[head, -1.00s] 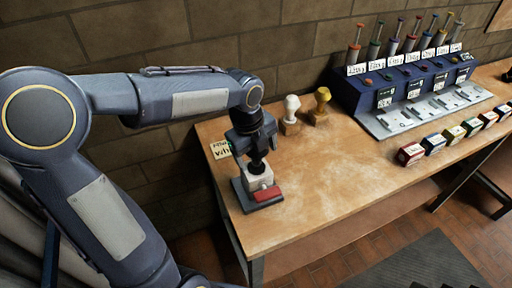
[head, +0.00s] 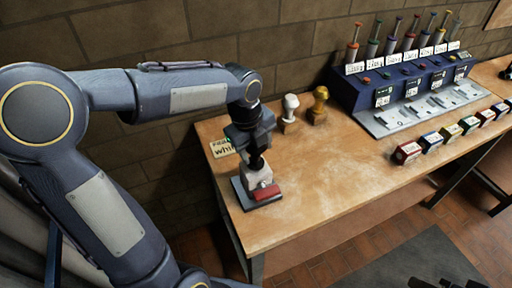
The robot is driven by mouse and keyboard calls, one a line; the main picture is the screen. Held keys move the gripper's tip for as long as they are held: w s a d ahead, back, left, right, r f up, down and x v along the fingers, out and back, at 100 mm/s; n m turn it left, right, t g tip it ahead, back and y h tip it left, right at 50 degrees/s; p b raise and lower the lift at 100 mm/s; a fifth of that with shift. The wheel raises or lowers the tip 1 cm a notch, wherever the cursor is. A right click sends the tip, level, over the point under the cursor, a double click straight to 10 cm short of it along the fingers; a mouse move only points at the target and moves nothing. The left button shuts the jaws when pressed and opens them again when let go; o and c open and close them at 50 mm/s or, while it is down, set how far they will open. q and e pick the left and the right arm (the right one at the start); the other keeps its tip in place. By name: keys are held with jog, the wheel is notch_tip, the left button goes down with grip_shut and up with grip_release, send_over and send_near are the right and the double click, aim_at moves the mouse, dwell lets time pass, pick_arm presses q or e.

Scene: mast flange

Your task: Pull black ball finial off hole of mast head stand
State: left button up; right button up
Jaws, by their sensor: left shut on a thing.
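The mast head stand (head: 256,177) is a pale block on a grey base plate (head: 241,194) with a red part at its front. It stands upright at the left end of the workbench. My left gripper (head: 256,157) points down just above the block, shut on the black ball finial. The finial is mostly hidden by the dark fingers, and I cannot tell whether it still sits in the hole. A dark piece at the bottom right edge looks like the tip of my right gripper (head: 446,283); its jaws are unclear.
A white-topped piece (head: 290,107) and a yellow-topped piece (head: 319,103) stand behind the stand. A label card (head: 221,148) is to its left. A blue rack (head: 350,93) and several small coloured boxes (head: 408,152) are at the right. The bench middle is clear.

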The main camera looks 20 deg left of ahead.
pick_arm(q)
jog(key=shift+r+p, duration=2.05)
jog(key=shift+r, duration=0.55)
